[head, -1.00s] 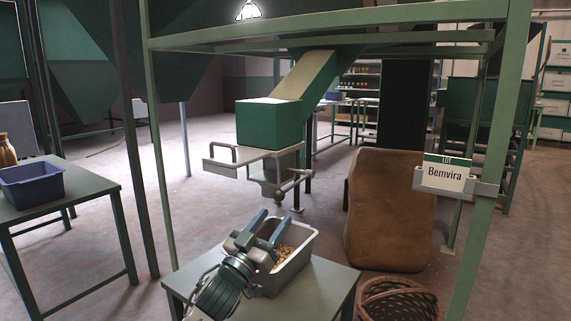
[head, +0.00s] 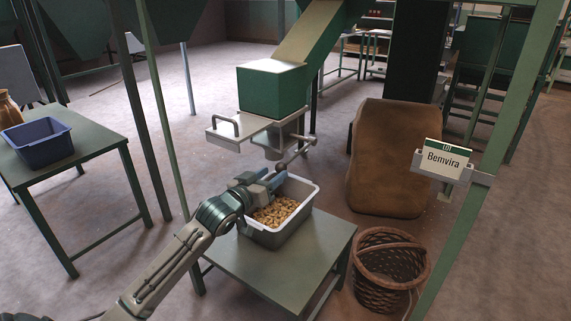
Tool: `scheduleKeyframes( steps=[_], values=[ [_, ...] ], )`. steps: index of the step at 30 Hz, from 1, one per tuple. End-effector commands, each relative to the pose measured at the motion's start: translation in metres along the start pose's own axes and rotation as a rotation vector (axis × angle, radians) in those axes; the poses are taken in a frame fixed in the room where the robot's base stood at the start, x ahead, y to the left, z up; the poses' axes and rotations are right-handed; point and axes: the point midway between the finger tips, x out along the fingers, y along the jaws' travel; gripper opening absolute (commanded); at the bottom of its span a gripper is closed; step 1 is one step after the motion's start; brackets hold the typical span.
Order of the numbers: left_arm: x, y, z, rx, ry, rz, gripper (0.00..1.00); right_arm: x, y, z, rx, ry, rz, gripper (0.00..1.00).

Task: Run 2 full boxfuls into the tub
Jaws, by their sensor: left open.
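A grey tub (head: 291,222) stands on the small green table below the chute and holds a layer of tan nuts (head: 274,211). Above it hangs a green box (head: 272,91) at the chute's lower end. Under the box are a pale slide plate with a bar handle (head: 222,125) and a grey outlet with a lever (head: 296,158). My left gripper (head: 275,178) is open and empty, at the tub's back left rim and below the outlet. I cannot tell whether it touches the rim. My right gripper is out of view.
The small green table (head: 270,270) has bare room in front. A wicker basket (head: 390,270) and a brown sack (head: 392,160) are to the right. A label reading Bemvira (head: 444,159) is on the green frame post. A blue tub (head: 42,150) sits on the left table.

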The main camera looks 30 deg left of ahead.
Motion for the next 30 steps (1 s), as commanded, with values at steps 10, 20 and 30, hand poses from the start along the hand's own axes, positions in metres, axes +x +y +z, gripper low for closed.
scheduleKeyframes(
  steps=[10,20,30],
  values=[
    [0.056,0.001,0.000,-0.002,0.002,0.001,0.51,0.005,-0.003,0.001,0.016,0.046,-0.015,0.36],
    [0.070,0.001,0.000,0.001,0.000,0.002,0.51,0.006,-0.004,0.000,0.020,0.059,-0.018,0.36],
    [0.070,0.001,0.000,0.001,0.001,0.001,0.16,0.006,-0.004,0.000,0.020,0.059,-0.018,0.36]
  ],
)
